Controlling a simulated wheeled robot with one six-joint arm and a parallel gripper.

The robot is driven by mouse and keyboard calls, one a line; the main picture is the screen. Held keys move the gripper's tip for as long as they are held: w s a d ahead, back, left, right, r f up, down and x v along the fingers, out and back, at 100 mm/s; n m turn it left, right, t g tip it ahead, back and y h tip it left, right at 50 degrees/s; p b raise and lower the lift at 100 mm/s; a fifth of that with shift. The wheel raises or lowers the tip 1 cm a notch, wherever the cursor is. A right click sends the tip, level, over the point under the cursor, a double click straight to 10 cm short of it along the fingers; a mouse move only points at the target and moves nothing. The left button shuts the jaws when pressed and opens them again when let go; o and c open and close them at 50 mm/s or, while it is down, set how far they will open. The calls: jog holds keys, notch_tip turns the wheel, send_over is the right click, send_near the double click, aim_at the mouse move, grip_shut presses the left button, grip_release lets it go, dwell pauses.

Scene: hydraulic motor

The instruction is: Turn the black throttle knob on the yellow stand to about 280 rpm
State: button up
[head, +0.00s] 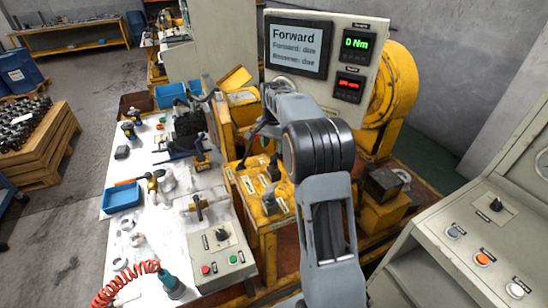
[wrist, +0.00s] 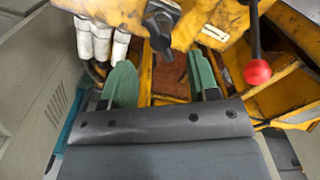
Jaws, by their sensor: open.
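The black throttle knob (wrist: 162,22) shows at the top of the wrist view, mounted on the yellow stand (wrist: 205,14). My gripper (wrist: 161,80) is open, with its green fingers spread apart and nothing between them. The knob is ahead of the fingertips, roughly midway between them in the picture, and I see no contact. In the head view the yellow stand (head: 268,238) is left of my arm. There my arm covers part of the area, and I cannot make out the knob or the fingers clearly.
A lever with a red ball (wrist: 257,71) is right of my fingers. White fittings (wrist: 100,38) are on the left. The display panel (head: 298,48) reads "Forward"; its green readout (head: 355,43) shows 0 Nm, and the red readout (head: 349,85) is too small to read.

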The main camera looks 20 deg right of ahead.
aim_at(274, 157)
jog(key=shift+f, duration=2.9)
jog(key=c, duration=0.9)
